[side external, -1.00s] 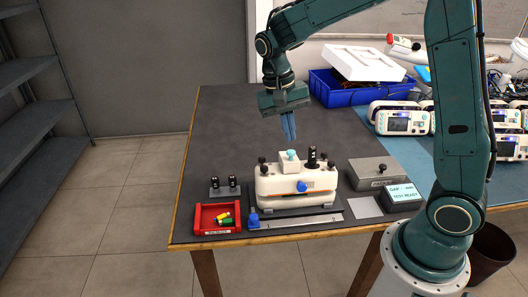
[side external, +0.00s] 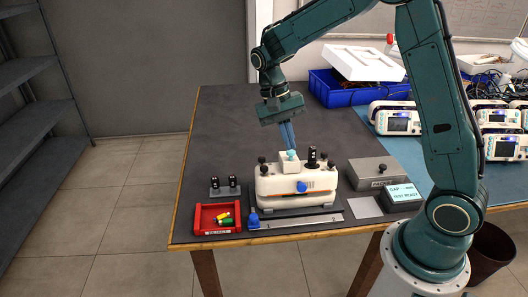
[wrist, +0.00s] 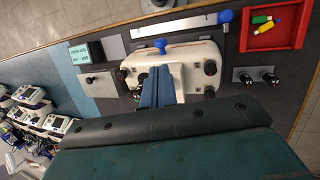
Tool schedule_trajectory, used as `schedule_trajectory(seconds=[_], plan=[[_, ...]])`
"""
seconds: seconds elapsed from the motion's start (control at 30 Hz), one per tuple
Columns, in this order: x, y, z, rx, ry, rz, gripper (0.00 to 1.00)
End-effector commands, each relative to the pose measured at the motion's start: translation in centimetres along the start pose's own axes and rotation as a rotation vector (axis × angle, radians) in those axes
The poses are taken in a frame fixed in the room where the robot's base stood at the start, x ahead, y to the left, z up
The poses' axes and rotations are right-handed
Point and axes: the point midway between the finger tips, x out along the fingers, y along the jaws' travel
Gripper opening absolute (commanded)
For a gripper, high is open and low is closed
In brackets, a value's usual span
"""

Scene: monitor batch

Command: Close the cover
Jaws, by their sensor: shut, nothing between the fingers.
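A white monitor unit (side external: 297,185) with black knobs and a blue front knob (side external: 302,187) sits on the dark table mat.
A red tray (side external: 205,219) with coloured pieces, a black-knobbed stand (side external: 224,189) and a metal strip (side external: 300,221) lie around the unit. A grey box (side external: 372,168) and a display box (side external: 402,196) stand at right. The table behind the unit is clear.

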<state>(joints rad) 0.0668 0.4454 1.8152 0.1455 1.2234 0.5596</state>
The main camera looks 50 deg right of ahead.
Motion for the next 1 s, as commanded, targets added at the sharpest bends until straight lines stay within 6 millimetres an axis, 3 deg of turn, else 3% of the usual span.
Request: schedule_trajectory(seconds=[0.6, 1.0], plan=[[9.0, 0.0, 0.1, 0.000, -0.003, 0.001, 0.00], [10.6, 0.0, 0.0, 0.000, 0.000, 0.000, 0.00]])
